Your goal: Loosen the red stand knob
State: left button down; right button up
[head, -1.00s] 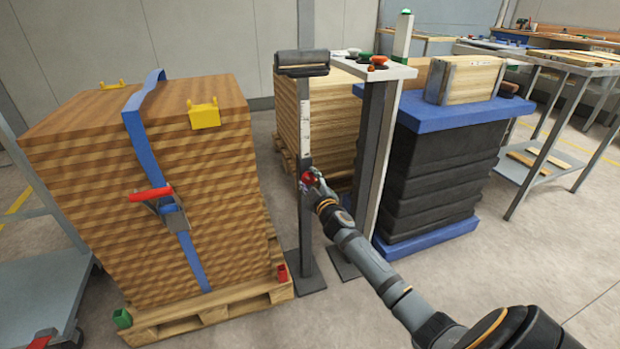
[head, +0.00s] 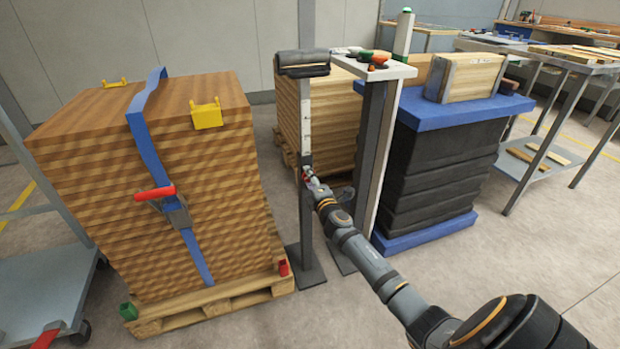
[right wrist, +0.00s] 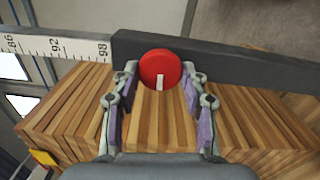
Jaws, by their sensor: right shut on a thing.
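The red stand knob (right wrist: 158,66) is a round disc with a white mark, seen face-on in the right wrist view. It sits on the dark upright post of the stand (head: 306,225). My right gripper (head: 310,177) reaches the post at mid height and mostly hides the knob in the head view. In the right wrist view the two fingers of the gripper (right wrist: 161,78) stand either side of the knob and are shut on it. A white scale (right wrist: 55,44) with numbers runs along the post. My left gripper is not in view.
A roller (head: 302,58) tops the stand. To the left, a strapped stack of boards (head: 130,240) stands on a pallet. A narrow table post (head: 386,160) and a black lift with blue plates (head: 440,165) stand close on the right.

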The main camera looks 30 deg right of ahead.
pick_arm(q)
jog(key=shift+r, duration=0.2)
pick_arm(e)
jog(key=shift+n, duration=0.6)
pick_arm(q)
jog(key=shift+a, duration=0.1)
pick_arm(e)
jog(key=shift+n, duration=0.3)
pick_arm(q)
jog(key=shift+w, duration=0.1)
pick_arm(e)
jog(key=o, duration=1.1)
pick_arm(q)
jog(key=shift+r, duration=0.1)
pick_arm(e)
jog(key=v, duration=1.2)
jog(key=shift+f, duration=0.1)
